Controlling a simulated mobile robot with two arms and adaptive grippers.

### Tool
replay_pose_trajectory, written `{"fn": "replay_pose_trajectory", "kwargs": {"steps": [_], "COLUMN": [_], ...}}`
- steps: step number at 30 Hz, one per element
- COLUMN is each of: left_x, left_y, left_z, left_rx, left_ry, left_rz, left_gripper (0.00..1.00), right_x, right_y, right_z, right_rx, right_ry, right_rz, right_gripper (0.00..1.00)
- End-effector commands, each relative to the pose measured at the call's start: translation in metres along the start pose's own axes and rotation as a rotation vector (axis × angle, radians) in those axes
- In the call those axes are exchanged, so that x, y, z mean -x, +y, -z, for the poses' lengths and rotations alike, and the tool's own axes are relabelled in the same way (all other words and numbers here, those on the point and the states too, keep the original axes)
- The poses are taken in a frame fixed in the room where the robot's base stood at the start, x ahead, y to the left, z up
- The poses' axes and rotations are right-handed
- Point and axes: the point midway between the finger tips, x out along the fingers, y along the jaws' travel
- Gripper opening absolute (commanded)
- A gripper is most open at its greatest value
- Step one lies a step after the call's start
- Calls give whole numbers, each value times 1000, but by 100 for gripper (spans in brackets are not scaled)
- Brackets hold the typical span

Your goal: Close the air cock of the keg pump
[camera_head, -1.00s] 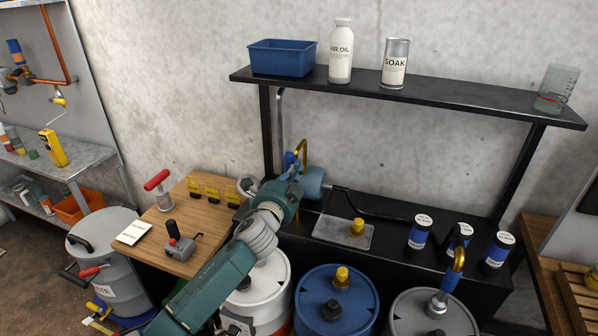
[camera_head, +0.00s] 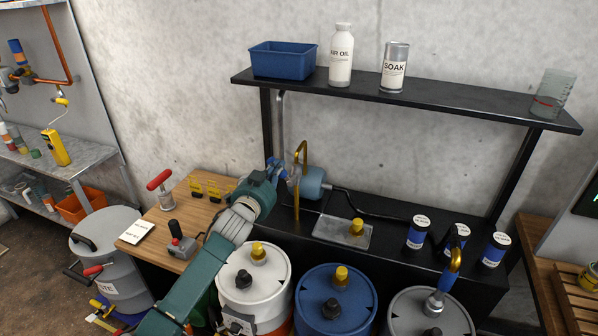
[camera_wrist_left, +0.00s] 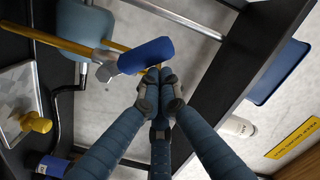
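A light-blue cylinder (camera_head: 313,183) with a curved brass pipe (camera_head: 303,152) stands at the back of the black bench; they look like the pump. Beside the pipe, a grey fitting (camera_wrist_left: 104,66) carries a blue lever handle (camera_wrist_left: 146,55) in the left wrist view, lying across the brass pipe. My left gripper (camera_head: 284,170) is at the pipe in the head view. In the left wrist view my left gripper (camera_wrist_left: 160,88) has its fingertips together at the lower edge of the blue handle. I cannot tell whether they touch it. My right gripper is not in view.
A black shelf (camera_head: 440,98) hangs above, with a blue bin (camera_head: 283,60), bottle and can. White (camera_head: 230,293), blue (camera_head: 320,318) and grey drums stand in front.

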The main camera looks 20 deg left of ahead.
Motion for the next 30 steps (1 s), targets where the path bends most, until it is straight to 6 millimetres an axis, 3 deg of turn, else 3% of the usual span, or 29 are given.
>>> {"fn": "replay_pose_trajectory", "kwargs": {"steps": [18,30], "left_x": [-2,-3], "left_y": [-13,-12], "left_z": [-38,-49], "left_rx": [504,560], "left_ry": [2,-1], "left_rz": [-20,-24], "left_gripper": [0,0], "right_x": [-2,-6], "right_y": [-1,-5], "right_z": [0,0], "right_rx": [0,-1], "right_ry": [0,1], "right_rz": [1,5], "right_gripper": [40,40]}}
